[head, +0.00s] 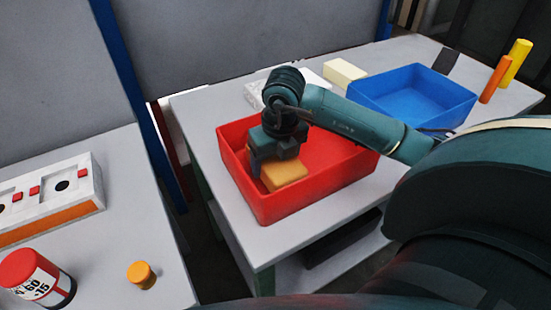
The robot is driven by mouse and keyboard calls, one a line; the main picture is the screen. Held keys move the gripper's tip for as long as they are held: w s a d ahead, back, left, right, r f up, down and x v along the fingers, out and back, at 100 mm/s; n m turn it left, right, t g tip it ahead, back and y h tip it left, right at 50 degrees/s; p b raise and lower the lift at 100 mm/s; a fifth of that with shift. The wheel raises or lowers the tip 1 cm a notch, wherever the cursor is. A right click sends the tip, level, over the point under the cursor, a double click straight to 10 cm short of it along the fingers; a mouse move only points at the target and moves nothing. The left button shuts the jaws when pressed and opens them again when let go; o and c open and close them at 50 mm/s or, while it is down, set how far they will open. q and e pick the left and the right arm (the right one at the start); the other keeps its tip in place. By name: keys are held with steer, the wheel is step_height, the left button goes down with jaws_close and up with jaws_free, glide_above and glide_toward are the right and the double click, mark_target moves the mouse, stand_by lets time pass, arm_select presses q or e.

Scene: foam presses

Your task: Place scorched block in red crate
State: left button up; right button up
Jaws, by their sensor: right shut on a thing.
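The red crate (325,202) stands on the grey table near its front left corner. My right gripper (268,173) is inside the crate's outline, pointing down, and is shut on a brownish-orange block (287,175), the scorched block. The block is at the left part of the crate, below the rim line in the picture. I cannot tell whether it touches the crate floor. The gripper hides part of the block. My left gripper is not in the head view.
A blue crate (440,112) stands behind to the right. A cream block (344,73) lies beside it, and orange (495,80) and yellow (514,64) cylinders stand at far right. A left table holds a control box (50,205), a red-capped can (36,279) and an orange knob (141,275).

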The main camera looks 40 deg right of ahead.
mark_target(279, 161)
steer(key=shift+f, duration=0.2)
steer(key=shift+f, duration=0.1)
steer(key=o, duration=1)
steer(key=shift+c, duration=0.2)
steer(key=r, duration=0.4)
steer(key=s+r, duration=0.1)
steer(key=r, duration=0.6)
steer(key=shift+s+r, duration=0.25)
steer(key=shift+r, duration=0.05)
steer(key=shift+s+a+r, duration=0.1)
steer(key=shift+r, duration=0.2)
